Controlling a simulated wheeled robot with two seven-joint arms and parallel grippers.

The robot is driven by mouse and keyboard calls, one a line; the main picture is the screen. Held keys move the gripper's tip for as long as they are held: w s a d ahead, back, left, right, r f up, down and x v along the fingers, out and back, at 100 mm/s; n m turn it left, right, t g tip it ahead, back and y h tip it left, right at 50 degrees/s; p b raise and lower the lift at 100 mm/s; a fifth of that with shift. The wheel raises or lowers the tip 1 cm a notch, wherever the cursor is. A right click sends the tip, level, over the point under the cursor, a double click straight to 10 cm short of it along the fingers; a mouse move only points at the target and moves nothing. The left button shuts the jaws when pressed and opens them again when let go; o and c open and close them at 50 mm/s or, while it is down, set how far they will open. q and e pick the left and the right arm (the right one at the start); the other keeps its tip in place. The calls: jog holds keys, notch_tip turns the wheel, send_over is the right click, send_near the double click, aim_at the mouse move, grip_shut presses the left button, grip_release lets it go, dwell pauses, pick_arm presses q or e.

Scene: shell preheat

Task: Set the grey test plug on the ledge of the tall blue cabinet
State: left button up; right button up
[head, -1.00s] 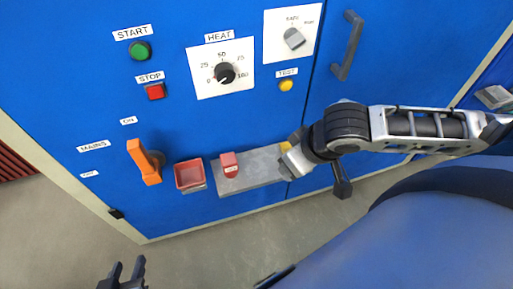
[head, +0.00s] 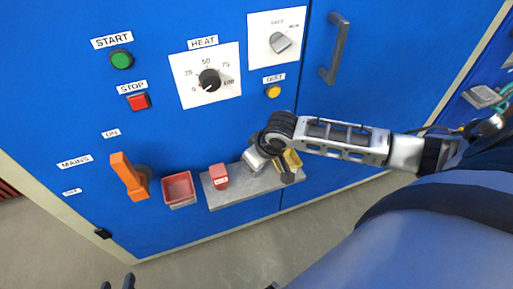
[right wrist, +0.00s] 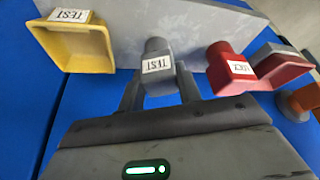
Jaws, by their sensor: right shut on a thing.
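The grey test plug (right wrist: 158,66) has a white TEST label and shows in the right wrist view. My right gripper (right wrist: 158,88) is shut on it, one finger on each side. The grey ledge (right wrist: 200,30) of the tall blue cabinet (head: 225,125) lies right behind the plug; I cannot tell whether they touch. In the head view the ledge (head: 237,194) sticks out low on the cabinet. My right wrist is over its right half and the plug cannot be made out there. My left gripper (head: 118,284) is at the bottom edge, fingers apart and empty.
A red plug (head: 219,176) stands on the ledge, left of my right wrist. A yellow holder (head: 291,160) is at the ledge's right end. A red holder (head: 178,188) and an orange handle (head: 128,176) are to the left. Knobs and buttons sit above.

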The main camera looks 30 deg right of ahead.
jog(key=shift+f, duration=0.25)
jog(key=o, duration=1.1)
jog(key=a+p+v, duration=0.1)
jog(key=p+v, duration=0.2)
jog(key=v, duration=0.9)
jog(key=s+a+f+t+y, duration=0.1)
jog(key=s+a+f+t, duration=0.1)
jog(key=a, duration=0.2)
jog(key=s+a+f+t, duration=0.2)
jog(key=s+a, duration=0.1)
jog(key=a, duration=0.1)
jog(key=s+a+f+t+y, duration=0.1)
jog(key=s+a+f+t, duration=0.1)
jog(key=a, duration=0.2)
jog(key=shift+s+f+y, duration=0.25)
jog(key=shift+s+y, duration=0.05)
jog(key=shift+s, duration=0.05)
